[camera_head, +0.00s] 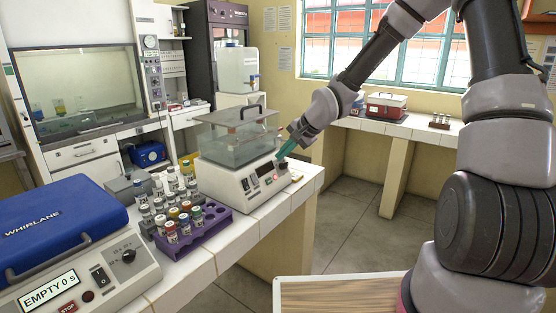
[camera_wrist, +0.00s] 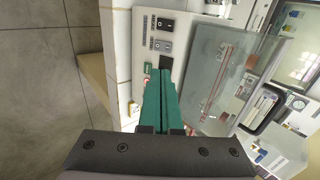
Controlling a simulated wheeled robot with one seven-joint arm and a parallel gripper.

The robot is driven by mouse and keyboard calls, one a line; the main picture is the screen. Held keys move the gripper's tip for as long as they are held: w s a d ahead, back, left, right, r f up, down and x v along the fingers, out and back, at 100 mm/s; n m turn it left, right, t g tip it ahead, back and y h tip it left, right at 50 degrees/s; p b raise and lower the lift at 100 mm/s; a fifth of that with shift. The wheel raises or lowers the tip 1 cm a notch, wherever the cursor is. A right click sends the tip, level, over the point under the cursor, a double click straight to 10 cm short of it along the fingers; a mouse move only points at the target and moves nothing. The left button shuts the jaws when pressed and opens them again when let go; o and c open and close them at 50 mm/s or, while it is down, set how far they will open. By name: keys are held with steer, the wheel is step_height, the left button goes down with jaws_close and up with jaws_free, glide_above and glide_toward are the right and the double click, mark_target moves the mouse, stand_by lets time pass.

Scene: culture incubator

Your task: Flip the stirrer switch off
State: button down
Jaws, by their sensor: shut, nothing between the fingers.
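The water bath (camera_head: 240,165) with a clear tank stands on the white tiled bench; its sloped front panel carries small controls. My gripper (camera_head: 284,153) has green fingers, shut and empty, at the right end of the panel. In the wrist view, the fingertips (camera_wrist: 163,74) hide part of the panel; contact is unclear.
A purple rack (camera_head: 205,232) with several capped vials stands left of the bath. A blue-lidded centrifuge (camera_head: 60,225) sits at front left. The bench edge (camera_head: 265,215) is close to the bath. Open floor (camera_head: 350,235) lies to the right.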

mark_target(256, 181)
steer(key=d+f+n+y, duration=0.1)
steer(key=n, duration=0.5)
steer(key=s+d+f+n+t, duration=0.1)
steer(key=f+n, duration=0.1)
steer(key=n, duration=0.4)
steer(key=s+f+n+t+y, duration=0.1)
steer(key=n, duration=0.4)
steer(key=shift+d+f+n+y, duration=0.3)
steer(key=shift+d+n, duration=0.1)
steer(key=x, duration=1.4)
steer(key=shift+r, duration=0.1)
steer(key=shift+a, duration=0.15)
steer(key=shift+r, duration=0.65)
